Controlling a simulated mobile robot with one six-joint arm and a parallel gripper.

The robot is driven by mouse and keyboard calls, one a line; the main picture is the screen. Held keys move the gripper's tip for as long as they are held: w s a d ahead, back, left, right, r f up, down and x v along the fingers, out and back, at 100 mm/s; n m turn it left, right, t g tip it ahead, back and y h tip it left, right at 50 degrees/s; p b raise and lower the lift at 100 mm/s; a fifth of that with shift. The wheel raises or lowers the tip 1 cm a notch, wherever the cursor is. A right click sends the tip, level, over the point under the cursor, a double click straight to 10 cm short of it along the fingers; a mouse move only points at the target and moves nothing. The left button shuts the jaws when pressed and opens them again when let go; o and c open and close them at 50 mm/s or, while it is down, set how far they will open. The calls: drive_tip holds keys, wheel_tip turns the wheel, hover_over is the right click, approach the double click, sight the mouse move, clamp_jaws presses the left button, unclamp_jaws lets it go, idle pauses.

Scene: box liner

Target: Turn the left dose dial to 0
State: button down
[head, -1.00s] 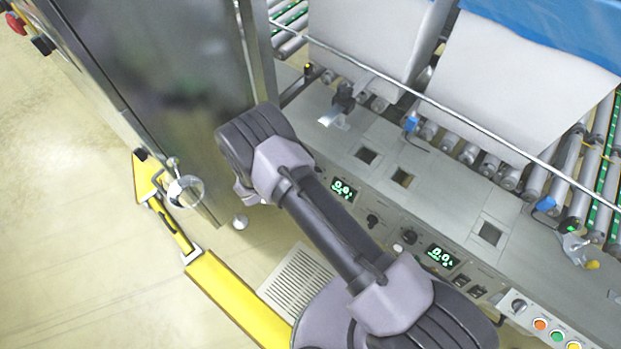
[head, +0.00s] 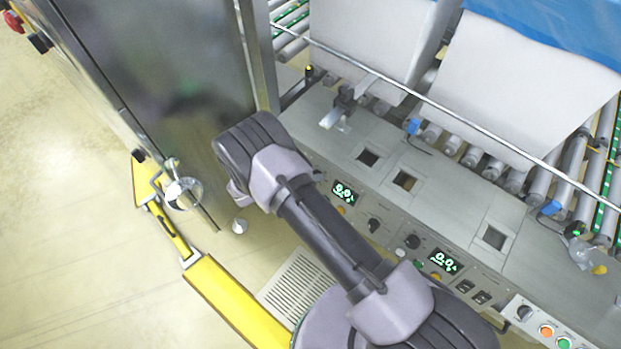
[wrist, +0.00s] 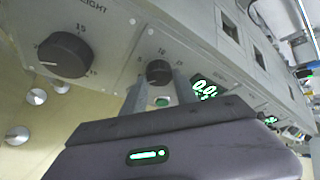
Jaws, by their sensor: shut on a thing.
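The left dose dial (wrist: 158,72) is a small dark round knob on the grey panel in the wrist view, with marks such as 10 and 15 above it. My gripper (wrist: 163,84) has its two grey fingers on either side of this knob and is shut on it. The knob's pointer is too small to read. A green-lit display (wrist: 204,89) right of the knob seems to read 0.0; it also shows in the head view (head: 343,192). In the head view my arm hides the fingers and the held knob.
A larger black dial (wrist: 65,55) sits left in the wrist view. Another knob (head: 373,225), a second display (head: 443,260) and coloured buttons (head: 546,331) line the panel to the right. A steel cabinet (head: 170,80) and yellow rail (head: 225,295) flank my arm.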

drive_tip(key=c, duration=0.9)
unclamp_jaws()
drive_tip(key=shift+c, duration=0.2)
drive_tip(key=p+v, duration=0.5)
drive_tip(key=v, duration=1.2)
drive_tip(key=shift+r+p, duration=0.15)
drive_tip(key=shift+p, duration=0.15)
